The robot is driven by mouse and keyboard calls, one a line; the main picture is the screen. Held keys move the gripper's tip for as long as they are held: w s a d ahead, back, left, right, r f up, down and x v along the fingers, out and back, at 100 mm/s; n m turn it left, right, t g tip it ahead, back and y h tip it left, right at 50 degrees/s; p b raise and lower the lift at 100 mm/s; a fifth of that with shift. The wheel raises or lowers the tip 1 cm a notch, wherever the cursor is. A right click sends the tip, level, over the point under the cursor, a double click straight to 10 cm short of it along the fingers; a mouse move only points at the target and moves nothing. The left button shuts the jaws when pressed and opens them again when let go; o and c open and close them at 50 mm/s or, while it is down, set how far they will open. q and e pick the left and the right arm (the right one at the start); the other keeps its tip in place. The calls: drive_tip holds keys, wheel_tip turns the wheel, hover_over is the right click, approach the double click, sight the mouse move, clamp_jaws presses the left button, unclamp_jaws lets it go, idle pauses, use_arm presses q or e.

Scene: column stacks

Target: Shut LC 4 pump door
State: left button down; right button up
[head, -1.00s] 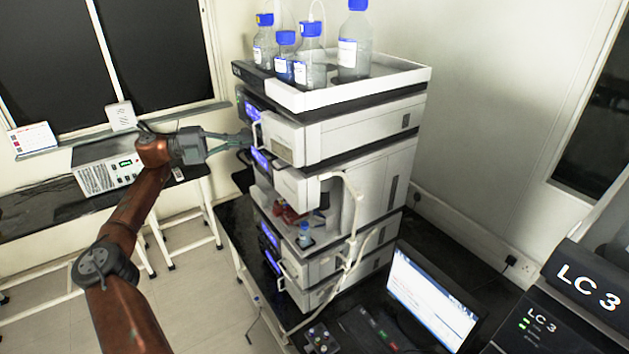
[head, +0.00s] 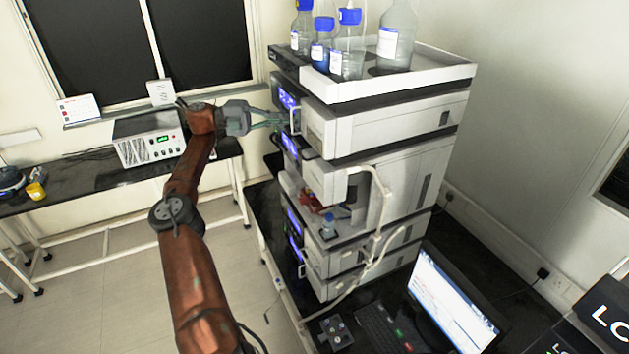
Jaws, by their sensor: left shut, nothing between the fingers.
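A tall white instrument stack (head: 400,120) stands on a black bench at the centre. No LC 4 label is readable on it, so I cannot confirm which module is the pump. The upper module has a white front door (head: 318,128) with a pale loop handle (head: 295,120), seen edge-on; I cannot tell how far it stands open. My left gripper (head: 284,121) is shut and empty, its fingertips right beside this handle; whether they touch is unclear. The module below has an open bay with a small blue-capped bottle (head: 328,226). My right gripper is out of view.
Blue-capped bottles (head: 395,40) stand in the white top tray (head: 440,70). A grey box (head: 148,140) sits on the side bench at left. Floor between benches is clear.

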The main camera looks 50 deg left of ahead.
use_arm(q)
drive_tip(key=shift+a+r, duration=0.15)
drive_tip(key=shift+r, duration=2.25)
drive_tip(key=r, duration=0.5)
drive_tip(key=shift+d, duration=0.2)
drive_tip(key=shift+a, duration=0.1)
